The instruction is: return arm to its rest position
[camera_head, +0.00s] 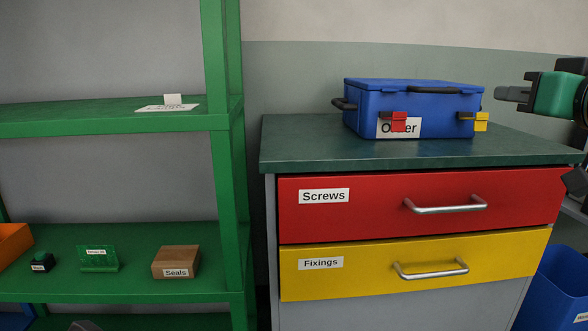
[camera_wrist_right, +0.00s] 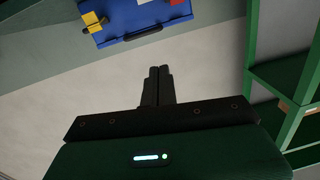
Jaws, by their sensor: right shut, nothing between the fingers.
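My right gripper (camera_head: 514,94) comes in from the right edge in the head view, at about the height of the blue toolbox and to its right. Its green and dark body shows behind the fingers. In the right wrist view the two dark fingers (camera_wrist_right: 158,85) are together, with nothing between them. The gripper is apart from the toolbox and the cabinet. My left gripper cannot be made out; only a small dark rounded part shows at the bottom left edge of the head view.
A blue toolbox (camera_head: 415,102) labelled "Order" stands on a cabinet top (camera_head: 290,140). Below are a red drawer (camera_head: 375,205) and a yellow drawer (camera_head: 350,268), both shut. A green shelf (camera_head: 222,180) stands left, with several small items. A blue bin (camera_head: 555,290) is at lower right.

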